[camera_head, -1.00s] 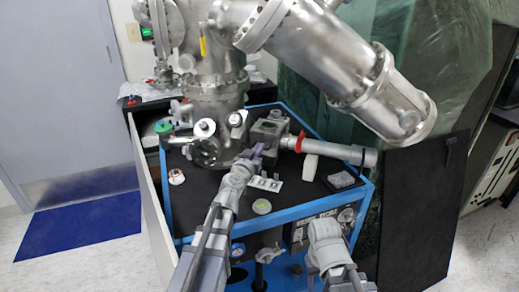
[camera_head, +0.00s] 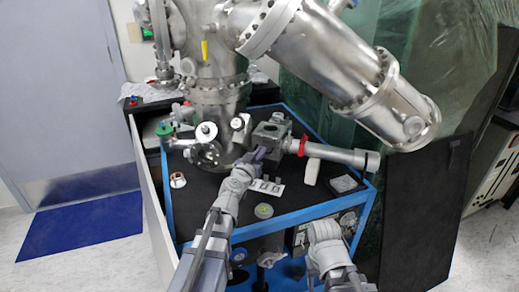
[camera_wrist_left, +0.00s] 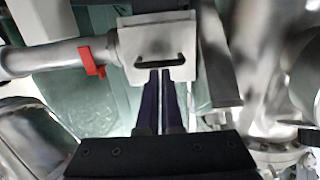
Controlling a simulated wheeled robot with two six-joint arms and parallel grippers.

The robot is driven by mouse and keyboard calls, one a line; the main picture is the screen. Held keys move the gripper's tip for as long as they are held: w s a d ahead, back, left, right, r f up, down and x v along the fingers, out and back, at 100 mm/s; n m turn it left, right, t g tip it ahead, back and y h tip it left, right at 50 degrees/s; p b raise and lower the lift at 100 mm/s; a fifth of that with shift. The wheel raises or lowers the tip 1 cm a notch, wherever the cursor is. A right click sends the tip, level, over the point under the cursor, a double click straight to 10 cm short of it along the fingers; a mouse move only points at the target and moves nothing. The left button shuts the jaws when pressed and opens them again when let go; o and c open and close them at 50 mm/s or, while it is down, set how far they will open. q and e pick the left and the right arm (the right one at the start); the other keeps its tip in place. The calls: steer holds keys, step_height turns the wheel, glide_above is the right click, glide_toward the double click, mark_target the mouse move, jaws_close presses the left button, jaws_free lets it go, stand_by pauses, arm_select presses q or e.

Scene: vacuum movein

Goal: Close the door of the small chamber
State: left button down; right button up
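The small chamber (camera_head: 270,133) is a grey metal box on the black table top, beside the large steel vessel. In the left wrist view its door (camera_wrist_left: 130,50) is a pale grey plate with a dark handle (camera_wrist_left: 165,60). How far the door stands ajar cannot be told. My left gripper (camera_head: 262,153) is in front of the chamber. In the left wrist view the two dark fingers of the left gripper (camera_wrist_left: 164,74) lie close together, tips just below the handle; contact is unclear. My right arm shows at the lower right of the head view; its gripper fingers are not visible.
A steel tube (camera_head: 340,155) with a red clamp (camera_head: 302,147) runs right from the chamber. A white sample plate (camera_head: 265,187), a small green-topped dish (camera_head: 264,211) and a clear box (camera_head: 344,183) lie on the table. The large steel vessel (camera_head: 220,105) stands behind and to the left.

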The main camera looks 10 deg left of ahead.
arm_select(q)
step_height(320, 180, up, 10)
steer(key=p, duration=0.9)
steer(key=s+d+f+m+g+h+p, duration=0.25)
steer(key=s+d+f+g, duration=0.2)
steer(key=d, duration=0.45)
steer(key=s+d+f+m+g+h+p, duration=0.1)
steer(key=s+d+f+m+g+h, duration=0.25)
steer(key=s+d, duration=0.45)
steer(key=s+d+f+n+g+y+p, duration=0.1)
steer(key=s+d+f+g+y+p, duration=0.15)
steer(key=s+f+g, duration=0.35)
steer(key=s+a+n+g+y, duration=0.1)
steer(key=s+a+y, duration=0.2)
steer(key=s, duration=0.3)
steer(key=s+a+n+g+y+p, duration=0.1)
steer(key=s+a+g+y, duration=0.1)
steer(key=s+a+y, duration=0.1)
steer(key=s+y, duration=0.1)
steer(key=s, duration=0.1)
steer(key=shift+s+a+r+n, duration=0.15)
steer(key=shift+s+a+n, duration=0.15)
steer(key=shift+s, duration=0.1)
